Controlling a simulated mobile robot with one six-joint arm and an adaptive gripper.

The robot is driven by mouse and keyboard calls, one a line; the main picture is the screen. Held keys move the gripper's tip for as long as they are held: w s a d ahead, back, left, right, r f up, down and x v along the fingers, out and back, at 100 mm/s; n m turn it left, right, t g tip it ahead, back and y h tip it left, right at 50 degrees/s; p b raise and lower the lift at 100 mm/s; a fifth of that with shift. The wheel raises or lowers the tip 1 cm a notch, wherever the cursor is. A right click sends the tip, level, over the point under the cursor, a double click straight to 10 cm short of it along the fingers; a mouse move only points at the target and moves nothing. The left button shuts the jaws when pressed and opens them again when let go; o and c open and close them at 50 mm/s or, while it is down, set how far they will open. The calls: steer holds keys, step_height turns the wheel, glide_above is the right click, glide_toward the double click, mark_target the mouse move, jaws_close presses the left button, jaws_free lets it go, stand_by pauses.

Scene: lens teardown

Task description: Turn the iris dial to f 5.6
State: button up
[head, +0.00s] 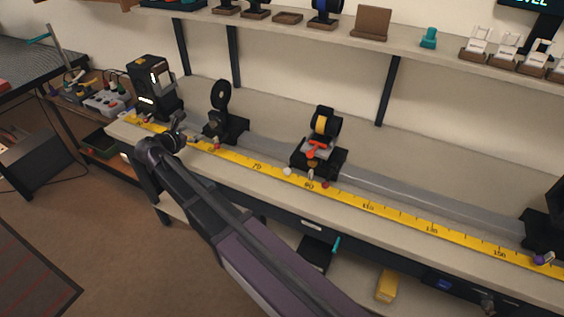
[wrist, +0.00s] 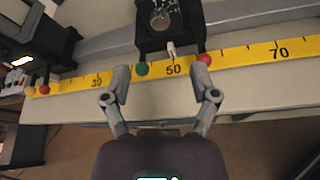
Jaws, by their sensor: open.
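A black round disc on a stand (head: 220,96), which looks like the iris, stands on a black carriage (head: 232,128) on the rail. I cannot make out its dial or any f-number. In the wrist view a black carriage (wrist: 150,38) with a grey round part (wrist: 167,17) is at the top, with a green ball knob (wrist: 142,69), a red ball knob (wrist: 204,59) and a white pointer near 50. My gripper (wrist: 160,76) is open and empty, its fingers spread below the knobs. In the head view my gripper (head: 178,126) is left of the disc stand, above the bench front.
A yellow ruler (head: 390,212) runs along the bench front beside the grey rail (head: 400,190). A black lamp-like box (head: 152,85) stands at the left end. Another carriage with a yellow-faced holder (head: 321,125) stands to the right. A shelf (head: 345,33) runs above.

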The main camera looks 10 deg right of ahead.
steer(key=s+d+f+m+g+y+p, duration=0.1)
steer(key=s+d+m+g+p, duration=0.1)
steer(key=s+d+m, duration=0.3)
steer(key=s+d+f+m+g+y+p, duration=0.1)
steer(key=s+d+m+g, duration=0.3)
steer(key=d, duration=0.8)
steer(key=s+d+f+m+g+y+p, duration=0.1)
steer(key=s+d+f+m+g+p, duration=0.1)
steer(key=s+d+m, duration=0.5)
steer(key=shift+s+d+m+g+y+p, duration=0.15)
steer(key=shift+d+m+g+y+p, duration=0.45)
steer(key=shift+d+m, duration=1.05)
steer(key=shift+a+m+g, duration=0.3)
steer(key=shift+a+m, duration=0.05)
steer(key=s+d+r+m+g+y+p, duration=0.1)
steer(key=s+d+m+y+p, duration=0.1)
steer(key=s+m, duration=0.4)
steer(key=shift+s+d+g+y, duration=0.4)
steer(key=shift+s+d+y, duration=0.1)
steer(key=shift+s+d, duration=0.3)
steer(key=shift+w+r, duration=0.1)
steer(key=shift+c, duration=0.2)
